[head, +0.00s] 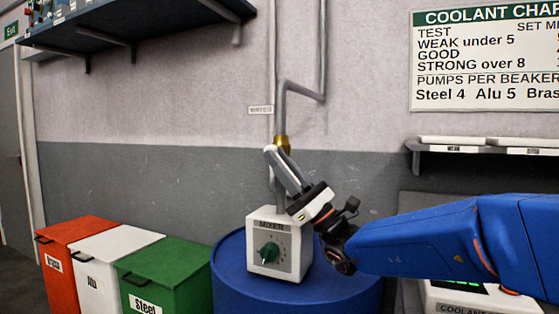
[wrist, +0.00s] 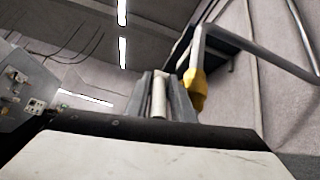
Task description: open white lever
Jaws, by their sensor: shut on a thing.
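The white lever (wrist: 158,97) shows in the wrist view as a pale bar between the two grey fingers of my gripper (wrist: 160,85). In the head view my gripper (head: 285,171) reaches up and left, just below the brass valve (head: 282,143) on the grey pipe. There the fingers mostly hide the lever. My gripper is shut on the lever. The brass valve also shows in the wrist view (wrist: 196,88), right of the fingers.
A mixer box (head: 280,246) with a green knob stands on a blue drum (head: 234,280) below my gripper. Red, white and green bins (head: 183,262) stand at the left. A shelf (head: 130,28) hangs at the upper left, and another (head: 485,146) at the right.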

